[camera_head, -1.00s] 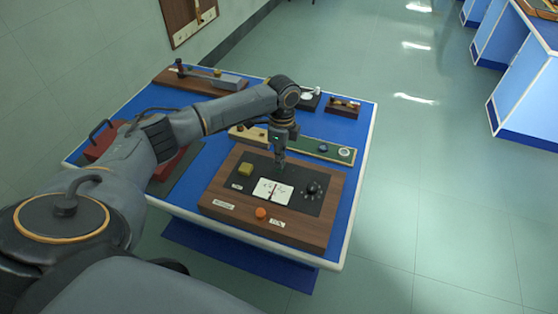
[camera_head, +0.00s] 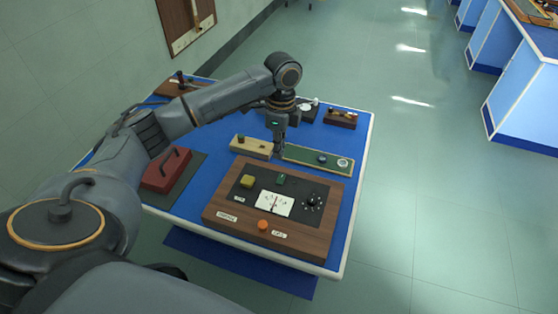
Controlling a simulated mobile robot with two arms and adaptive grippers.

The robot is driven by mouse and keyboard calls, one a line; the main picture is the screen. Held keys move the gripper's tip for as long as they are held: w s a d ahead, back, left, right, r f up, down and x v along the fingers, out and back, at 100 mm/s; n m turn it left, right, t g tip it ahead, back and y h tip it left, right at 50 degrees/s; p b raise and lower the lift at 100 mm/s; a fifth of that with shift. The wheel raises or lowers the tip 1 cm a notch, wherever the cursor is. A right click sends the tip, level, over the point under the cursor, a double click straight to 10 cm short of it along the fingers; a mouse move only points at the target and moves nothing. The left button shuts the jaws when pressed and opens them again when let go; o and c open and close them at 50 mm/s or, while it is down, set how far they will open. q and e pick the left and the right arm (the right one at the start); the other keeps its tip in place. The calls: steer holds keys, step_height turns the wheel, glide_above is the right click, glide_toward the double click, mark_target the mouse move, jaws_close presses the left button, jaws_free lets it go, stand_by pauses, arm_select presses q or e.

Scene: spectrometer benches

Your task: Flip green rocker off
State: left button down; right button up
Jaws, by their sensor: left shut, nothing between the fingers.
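The green rocker (camera_head: 281,179) sits at the top middle of the black plate on a wooden instrument box (camera_head: 225,219). It is small; which way it tilts I cannot tell. Around it on the same plate are a yellow block-like knob (camera_head: 248,181), a white dial meter (camera_head: 273,204) and a black round knob (camera_head: 313,202). An orange button (camera_head: 263,225) is on the wooden front part. My left gripper (camera_head: 278,153) is shut and empty, pointing down just behind the box, apart from the rocker. My right gripper is not in view.
Behind the box lie a beige block (camera_head: 251,147) and a green strip (camera_head: 318,160) with small fittings. A red box with a handle (camera_head: 166,171) is at left on the blue table (camera_head: 196,196). Small devices (camera_head: 341,118) stand at the back right. Floor is clear at right.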

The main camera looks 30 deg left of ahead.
arm_select(q)
steer(key=shift+s+r, duration=0.2)
steer(key=shift+r, duration=1.05)
